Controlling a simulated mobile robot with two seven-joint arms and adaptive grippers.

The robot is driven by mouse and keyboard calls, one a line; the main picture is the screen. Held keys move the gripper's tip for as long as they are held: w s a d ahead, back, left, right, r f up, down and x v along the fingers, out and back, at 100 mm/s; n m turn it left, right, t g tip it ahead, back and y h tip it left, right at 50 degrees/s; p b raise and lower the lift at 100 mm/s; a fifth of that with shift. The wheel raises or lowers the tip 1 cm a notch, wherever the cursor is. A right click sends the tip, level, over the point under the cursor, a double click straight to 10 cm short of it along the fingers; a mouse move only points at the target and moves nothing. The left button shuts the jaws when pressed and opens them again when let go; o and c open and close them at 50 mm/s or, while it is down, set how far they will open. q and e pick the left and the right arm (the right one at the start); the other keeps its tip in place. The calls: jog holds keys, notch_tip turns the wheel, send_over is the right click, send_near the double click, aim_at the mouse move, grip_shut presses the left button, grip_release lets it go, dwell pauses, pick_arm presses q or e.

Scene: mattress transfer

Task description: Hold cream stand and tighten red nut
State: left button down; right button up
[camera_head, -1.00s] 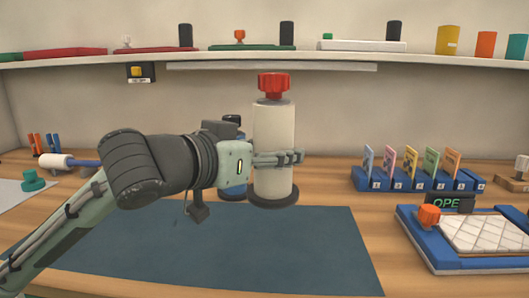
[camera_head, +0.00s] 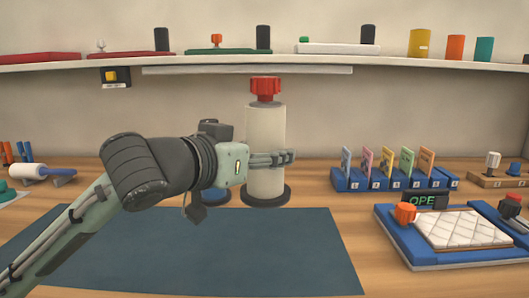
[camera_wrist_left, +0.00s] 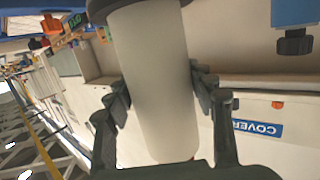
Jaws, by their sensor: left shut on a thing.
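The cream stand (camera_head: 265,130) is an upright cylinder on a dark round base (camera_head: 266,195) at the back of the workbench. The red nut (camera_head: 265,88) sits on top of it. My left gripper (camera_head: 275,159) is shut on the stand, its fingers across the lower half of the cylinder. In the left wrist view the cream stand (camera_wrist_left: 155,85) lies between the two fingers of the left gripper (camera_wrist_left: 162,90). The red nut does not clearly show there. My right gripper is in no view.
A dark blue mat (camera_head: 200,250) lies in front of the stand. A blue rack (camera_head: 390,182) with several coloured cards and a blue tray (camera_head: 420,255) with a quilted white pad are at the right. A shelf (camera_head: 200,68) runs above.

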pick_arm(q)
jog(key=shift+f+b, duration=3)
jog(key=shift+f, duration=2.2)
